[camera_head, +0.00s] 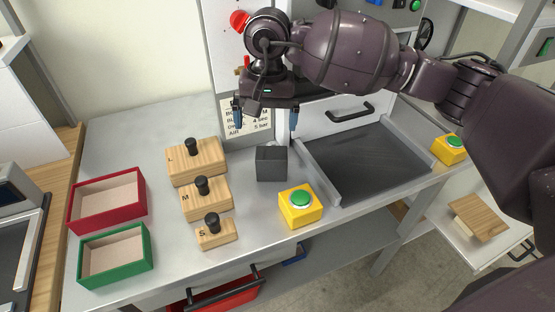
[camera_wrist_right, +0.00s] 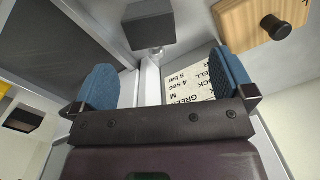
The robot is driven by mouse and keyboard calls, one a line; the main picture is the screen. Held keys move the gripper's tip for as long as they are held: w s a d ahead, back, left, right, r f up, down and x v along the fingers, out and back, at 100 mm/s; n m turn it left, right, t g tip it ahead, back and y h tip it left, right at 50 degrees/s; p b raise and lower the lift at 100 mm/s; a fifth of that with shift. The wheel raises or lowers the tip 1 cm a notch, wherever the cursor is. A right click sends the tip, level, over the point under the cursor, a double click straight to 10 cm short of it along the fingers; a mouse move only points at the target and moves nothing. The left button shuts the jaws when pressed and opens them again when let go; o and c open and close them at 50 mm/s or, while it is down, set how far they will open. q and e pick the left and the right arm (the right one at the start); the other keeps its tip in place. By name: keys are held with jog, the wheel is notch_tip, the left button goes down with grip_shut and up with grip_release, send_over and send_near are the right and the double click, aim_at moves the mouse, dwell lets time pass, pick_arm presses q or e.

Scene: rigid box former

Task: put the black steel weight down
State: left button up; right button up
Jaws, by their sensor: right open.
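The black steel weight (camera_head: 271,163) is a dark grey cube standing upright on the grey worktop, between the wooden blocks and the yellow button box. It also shows in the right wrist view (camera_wrist_right: 150,28), beyond the fingertips. My right gripper (camera_head: 266,118) is open, its two blue fingers spread wide with nothing between them. It hangs above and behind the weight, in front of the machine's front panel, and is apart from the weight. The right wrist view shows the empty gap between the fingers (camera_wrist_right: 166,82). My left gripper is not in view.
Wooden blocks with black knobs (camera_head: 206,195), marked L, M and S, stand left of the weight. A red tray (camera_head: 106,228) and a green tray (camera_head: 116,281) lie farther left. A yellow button box (camera_head: 301,218) stands front right of the weight, beside a railed dark plate (camera_head: 368,160).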

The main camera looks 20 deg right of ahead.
aim_at(271, 150)
jog(key=shift+w+d+f+h, duration=0.15)
jog(key=shift+d+h, duration=0.25)
jog(key=shift+d, duration=0.2)
notch_tip(271, 150, down, 5)
jog(key=shift+b, duration=0.3)
jog(key=shift+w+f, duration=0.2)
jog(key=shift+f, duration=2.55)
jog(key=shift+d, duration=0.1)
jog(key=shift+c, duration=0.3)
jog(key=c, duration=1.7)
jog(key=shift+w+r, duration=0.1)
jog(key=shift+r, duration=0.1)
grip_shut()
jog(key=shift+r, duration=0.1)
